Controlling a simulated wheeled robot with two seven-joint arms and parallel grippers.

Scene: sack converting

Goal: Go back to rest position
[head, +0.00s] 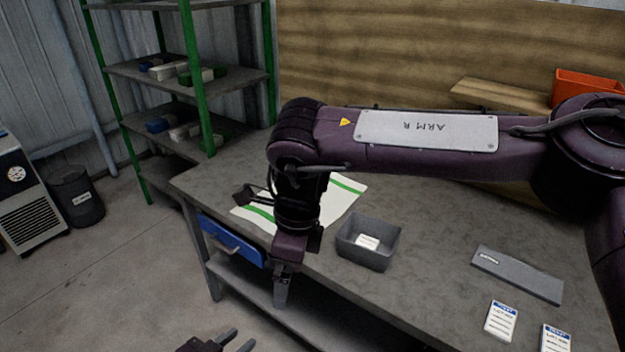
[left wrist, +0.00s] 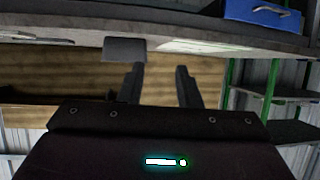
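My right arm, marked "ARM R", reaches across the head view from the right. Its gripper (head: 282,292) points down at the front edge of the workbench (head: 420,215); its fingers overlap from this side, so their opening is unclear. My left gripper (head: 238,341) is low at the bottom of the head view, below and in front of the bench. Its two fingers are apart with nothing between them. They also show apart and empty in the left wrist view (left wrist: 160,88).
A white sack with green stripes (head: 345,194) lies on the bench, partly hidden by my right arm. A grey bin (head: 365,256) holds a white card. A grey flat block (head: 520,275) and ticket cards (head: 501,321) lie right. A blue drawer (head: 231,241) hangs under the bench.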

